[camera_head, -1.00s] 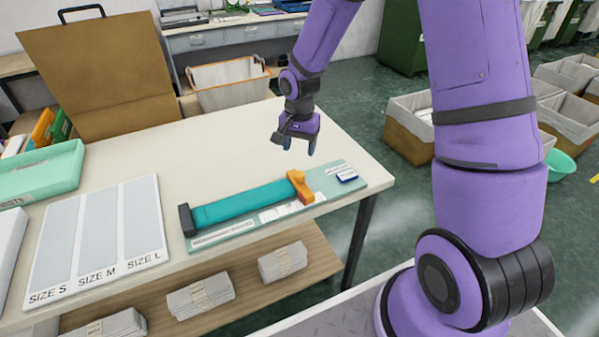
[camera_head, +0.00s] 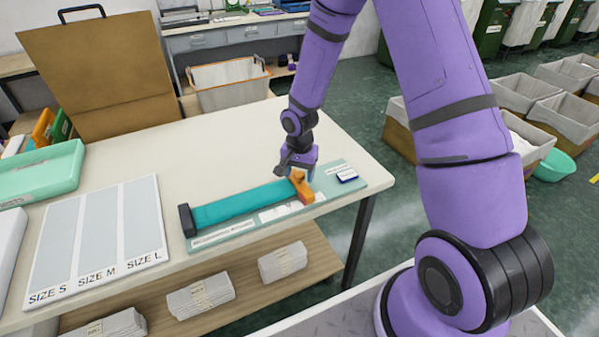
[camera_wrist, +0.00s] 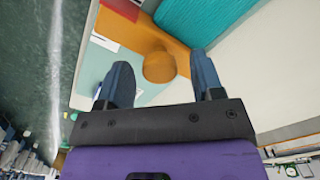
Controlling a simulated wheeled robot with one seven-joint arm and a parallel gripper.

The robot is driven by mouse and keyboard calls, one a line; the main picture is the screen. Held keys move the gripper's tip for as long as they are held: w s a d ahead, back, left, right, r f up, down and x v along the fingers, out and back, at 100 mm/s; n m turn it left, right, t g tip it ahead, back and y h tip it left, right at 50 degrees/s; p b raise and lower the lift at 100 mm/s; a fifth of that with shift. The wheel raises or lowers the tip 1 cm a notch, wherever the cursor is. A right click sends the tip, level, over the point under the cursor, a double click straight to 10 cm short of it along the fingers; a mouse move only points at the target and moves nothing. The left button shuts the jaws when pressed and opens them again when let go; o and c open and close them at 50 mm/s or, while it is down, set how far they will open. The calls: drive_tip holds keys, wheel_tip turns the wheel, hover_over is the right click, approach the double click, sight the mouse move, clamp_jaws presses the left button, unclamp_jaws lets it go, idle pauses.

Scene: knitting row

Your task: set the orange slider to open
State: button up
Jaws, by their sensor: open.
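The orange slider (camera_head: 302,187) sits at the right end of a teal bar (camera_head: 242,204) on a pale green board (camera_head: 222,236). In the wrist view the slider shows as an orange strip with a round knob (camera_wrist: 159,67), beside the teal bar (camera_wrist: 204,22). My gripper (camera_head: 298,172) is down at the slider. Its two blue fingers (camera_wrist: 163,80) are open, one on each side of the knob, with gaps visible. Whether a finger touches the slider I cannot tell.
A blue-and-white block (camera_head: 346,174) lies on the board right of the slider. A size board (camera_head: 98,240) and a mint tray (camera_head: 40,176) are on the left of the white table (camera_head: 225,145). The table behind the slider is clear.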

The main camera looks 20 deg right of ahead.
clamp_jaws()
drive_tip(key=shift+w+d, duration=0.15)
drive_tip(key=shift+d, duration=3.05)
unclamp_jaws()
drive_tip(key=shift+d, duration=0.15)
wheel_tip(320, 180, up, 11)
drive_tip(key=shift+f, duration=0.1)
